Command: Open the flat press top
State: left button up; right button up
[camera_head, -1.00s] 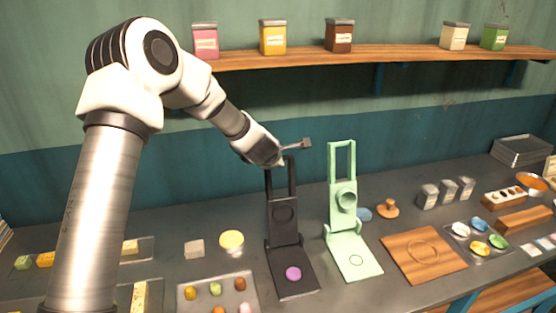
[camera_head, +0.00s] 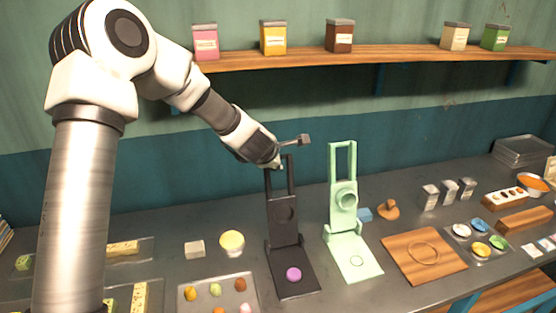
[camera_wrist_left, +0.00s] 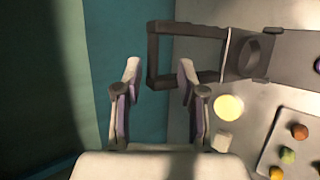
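A black press (camera_head: 284,238) stands on the counter with its top plate raised upright and a frame-shaped handle (camera_head: 291,176) at its upper end. A purple disc (camera_head: 293,274) lies on its base. My left gripper (camera_head: 280,164) is beside the top of that handle in the head view. In the left wrist view the left gripper (camera_wrist_left: 160,68) is open, and the end bar of the black handle (camera_wrist_left: 205,30) shows beyond and between its fingertips. I cannot tell whether they touch. A mint green press (camera_head: 343,215), also raised, stands to the right. My right gripper is out of view.
A tray of coloured balls (camera_head: 240,292) sits left of the black press, with a yellow round item (camera_head: 232,241) behind it. A wooden board (camera_head: 400,252) lies right of the green press. A shelf (camera_head: 330,57) with several jars runs above.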

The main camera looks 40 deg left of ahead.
pick_arm(q)
jog(key=v, duration=0.7)
jog(key=shift+s+r, duration=0.2)
jog(key=shift+s, duration=0.1)
jog(key=shift+d, duration=0.1)
